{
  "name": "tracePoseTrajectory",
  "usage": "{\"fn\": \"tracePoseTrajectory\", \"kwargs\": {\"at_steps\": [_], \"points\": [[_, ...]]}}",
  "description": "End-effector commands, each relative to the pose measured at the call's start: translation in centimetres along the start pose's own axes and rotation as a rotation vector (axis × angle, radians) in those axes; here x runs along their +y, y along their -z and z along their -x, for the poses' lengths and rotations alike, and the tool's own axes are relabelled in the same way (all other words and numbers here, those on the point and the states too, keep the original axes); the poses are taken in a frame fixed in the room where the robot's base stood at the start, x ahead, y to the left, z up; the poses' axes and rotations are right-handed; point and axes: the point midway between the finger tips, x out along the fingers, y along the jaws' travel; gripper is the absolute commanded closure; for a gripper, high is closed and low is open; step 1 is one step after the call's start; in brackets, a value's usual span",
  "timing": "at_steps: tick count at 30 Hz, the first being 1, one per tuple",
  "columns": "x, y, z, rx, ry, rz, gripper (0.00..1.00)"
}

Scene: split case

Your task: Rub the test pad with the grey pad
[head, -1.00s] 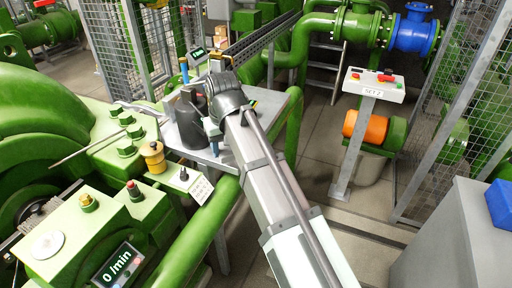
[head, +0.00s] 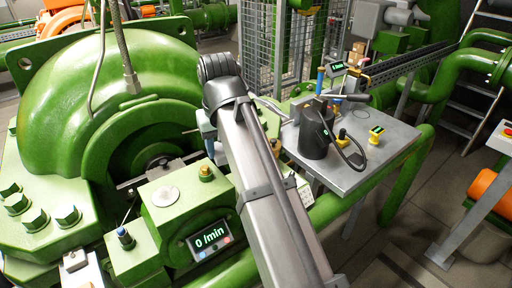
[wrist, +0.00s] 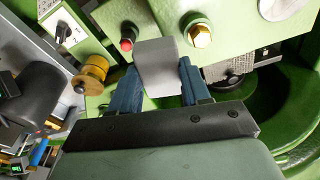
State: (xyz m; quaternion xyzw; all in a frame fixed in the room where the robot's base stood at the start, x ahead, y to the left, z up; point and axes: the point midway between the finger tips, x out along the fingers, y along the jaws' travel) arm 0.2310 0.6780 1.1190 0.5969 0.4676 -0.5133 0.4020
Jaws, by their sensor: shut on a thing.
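A pale round disc, which looks like the test pad (head: 166,196), lies flat on top of a green machine block. Part of it shows at the upper edge of the wrist view (wrist: 278,7). My gripper (wrist: 158,72) is shut on a grey block, the grey pad (wrist: 157,62), held between its two blue fingers. In the wrist view the grey pad is left of and below the disc, apart from it in the picture. In the head view my arm hides most of the gripper and the grey pad. The height of the pad over the block cannot be told.
A red button (wrist: 127,44) and a brass bolt (wrist: 200,36) stand up near the grey pad. A "0 /min" display (head: 209,238) sits before the disc. A metal table (head: 365,178) at right holds a dark jug-like thing (head: 314,130). A large green housing (head: 105,85) stands behind.

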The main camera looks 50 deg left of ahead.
Motion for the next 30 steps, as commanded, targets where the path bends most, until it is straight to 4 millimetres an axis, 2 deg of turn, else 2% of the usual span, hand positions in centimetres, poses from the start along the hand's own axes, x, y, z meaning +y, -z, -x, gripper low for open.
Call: {"fn": "tracePoseTrajectory", "kwargs": {"at_steps": [1, 9, 15, 21, 30], "points": [[-1.5, 0.2, 0.4, 0.001, 0.003, 0.021, 0.87], [-8.8, 0.5, 2.5, 0.001, 0.019, 0.126, 0.87], [-13.7, 0.1, 4.0, 0.001, 0.03, 0.196, 0.87], [-16.3, -0.2, 4.8, 0.0, 0.035, 0.232, 0.87], [-16.8, -0.6, 3.8, -0.001, 0.036, 0.24, 0.87]]}}
